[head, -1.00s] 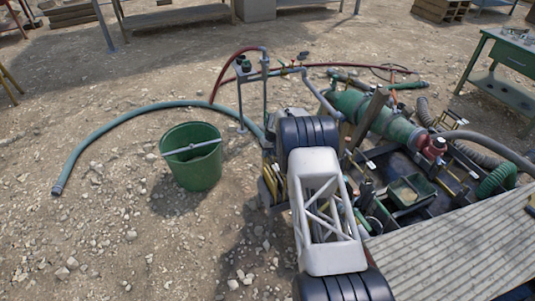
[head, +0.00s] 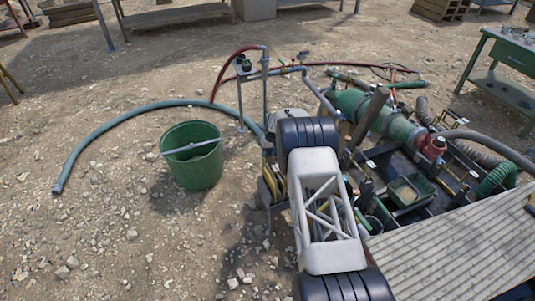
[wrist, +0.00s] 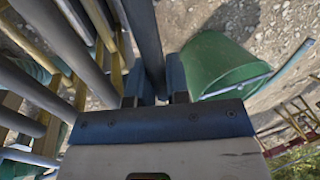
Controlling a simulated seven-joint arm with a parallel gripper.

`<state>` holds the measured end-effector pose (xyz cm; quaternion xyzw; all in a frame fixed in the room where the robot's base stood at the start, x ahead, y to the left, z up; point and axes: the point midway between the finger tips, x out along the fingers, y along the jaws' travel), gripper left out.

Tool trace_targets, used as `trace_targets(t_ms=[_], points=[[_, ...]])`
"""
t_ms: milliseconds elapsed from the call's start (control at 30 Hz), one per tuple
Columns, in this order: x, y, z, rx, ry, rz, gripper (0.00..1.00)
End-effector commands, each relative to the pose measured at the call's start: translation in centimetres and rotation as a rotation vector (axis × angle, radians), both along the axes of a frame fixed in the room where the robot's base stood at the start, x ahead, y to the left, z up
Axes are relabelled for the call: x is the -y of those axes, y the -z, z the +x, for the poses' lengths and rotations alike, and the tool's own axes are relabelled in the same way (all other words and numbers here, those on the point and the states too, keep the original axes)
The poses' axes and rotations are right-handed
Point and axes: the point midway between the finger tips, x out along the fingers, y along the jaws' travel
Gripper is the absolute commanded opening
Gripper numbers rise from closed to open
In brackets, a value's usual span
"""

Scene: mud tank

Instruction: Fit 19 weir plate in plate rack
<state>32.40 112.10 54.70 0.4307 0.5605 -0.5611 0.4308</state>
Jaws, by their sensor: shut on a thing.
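In the wrist view my gripper (wrist: 156,84) is shut on a long dark grey plate (wrist: 147,38), seen nearly edge-on and running away from the jaws. I take it for the weir plate; no number can be read on it. To its left, close by, are several grey and yellow bars and plates (wrist: 72,50), which look like the plate rack. I cannot tell whether the held plate touches them. In the head view yellow and grey upright pieces (head: 272,184) show left of my arm. My arm hides the jaws there.
A green bucket (head: 193,168) with a grey bar across its rim stands left of the rack; it also shows in the wrist view (wrist: 226,66). A teal hose (head: 110,130) curves over the gravel. A green tray (head: 408,190) and a ribbed walkway (head: 460,250) lie to the right.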

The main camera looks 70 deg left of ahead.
Motion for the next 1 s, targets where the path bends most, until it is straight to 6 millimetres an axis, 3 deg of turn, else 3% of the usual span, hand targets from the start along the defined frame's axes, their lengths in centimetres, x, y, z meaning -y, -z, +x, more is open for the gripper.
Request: trace_targets(t_ms=[467, 500, 700, 1000], points=[[-0.05, 0.38, 0.01, 0.0, 0.0, 0.001, 0.0], [-0.06, 0.4, 0.01, 0.0, 0.0, 0.001, 0.18], [-0.03, 0.42, 0.01, 0.0, 0.0, 0.001, 0.46], [0.03, 0.48, 0.01, 0.0, 0.0, 0.0, 0.46]])
